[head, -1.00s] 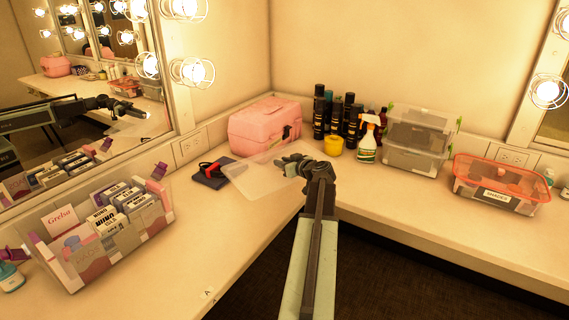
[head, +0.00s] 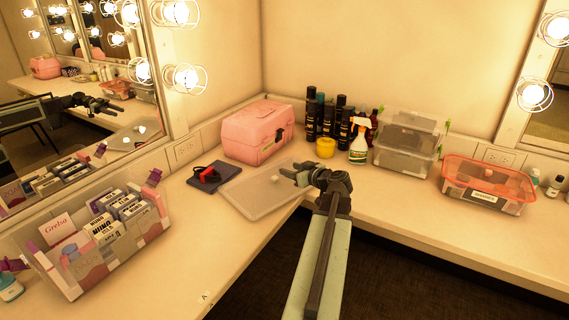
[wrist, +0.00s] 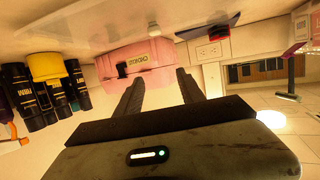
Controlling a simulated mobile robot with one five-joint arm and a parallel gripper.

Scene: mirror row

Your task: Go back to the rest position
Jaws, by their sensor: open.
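My gripper (head: 294,172) is open and empty at the end of my outstretched arm. In the head view it is in front of the corner of the counter, over the right end of a clear flat plastic sheet or lid (head: 250,195). In the wrist view the two dark fingers of my gripper (wrist: 160,84) stand apart with nothing between them. That view looks upside down, with the pink case (wrist: 137,62) beyond the fingertips. The gap between my gripper and the counter is hard to judge.
The pink case (head: 257,132), dark bottles (head: 325,120), yellow cup (head: 325,147), spray bottle (head: 359,148), stacked clear bins (head: 404,150) and orange-lidded box (head: 487,184) line the back. A box organizer (head: 105,245) stands left.

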